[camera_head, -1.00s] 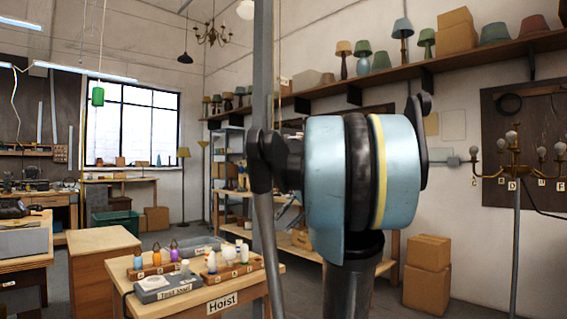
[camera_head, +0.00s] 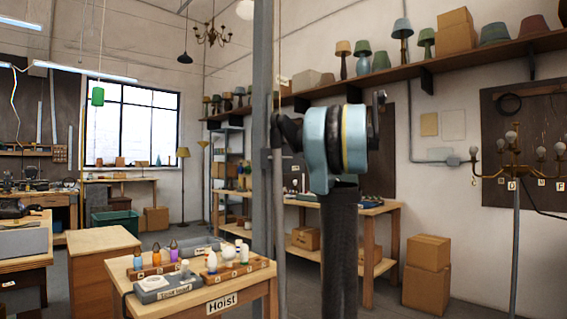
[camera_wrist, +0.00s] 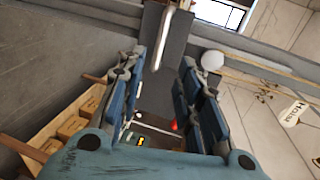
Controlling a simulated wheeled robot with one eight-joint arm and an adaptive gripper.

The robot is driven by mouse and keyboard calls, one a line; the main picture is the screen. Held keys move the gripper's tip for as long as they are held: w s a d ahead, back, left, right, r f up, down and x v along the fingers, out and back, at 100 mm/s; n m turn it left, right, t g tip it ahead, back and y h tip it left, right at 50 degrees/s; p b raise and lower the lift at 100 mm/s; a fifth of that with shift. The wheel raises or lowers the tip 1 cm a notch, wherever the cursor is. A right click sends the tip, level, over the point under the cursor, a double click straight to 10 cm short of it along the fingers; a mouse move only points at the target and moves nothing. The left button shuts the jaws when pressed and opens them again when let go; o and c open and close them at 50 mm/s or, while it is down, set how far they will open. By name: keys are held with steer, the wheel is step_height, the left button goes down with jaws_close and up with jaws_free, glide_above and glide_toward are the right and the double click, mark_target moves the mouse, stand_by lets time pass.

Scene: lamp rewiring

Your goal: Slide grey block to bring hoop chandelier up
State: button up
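My gripper (camera_wrist: 166,75) is open in the wrist view, its two blue-and-dark finger sets well apart with nothing gripped between them. A dark grey, block-like surface (camera_wrist: 168,50) shows beyond the fingertips, with a pale rod in front of it; I cannot tell for sure that it is the grey block. In the head view a small dark grey piece (camera_head: 265,160) sits on the tall grey post, partly beside my arm. A brass chandelier with several arms (camera_head: 212,33) hangs near the ceiling; I cannot make out a hoop chandelier. My fingers do not show in the head view.
The tall grey post (camera_head: 263,90) stands left of my arm. A small wooden table (camera_head: 190,306) with a Hoist label holds bottles and a grey box. A brass candelabra on a stand (camera_head: 516,215) is at right. Cardboard boxes (camera_head: 428,265) stand on the floor.

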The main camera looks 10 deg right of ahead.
mark_target(285, 158)
steer(key=x, duration=1.4)
steer(key=shift+w+f, duration=0.1)
jaws_close()
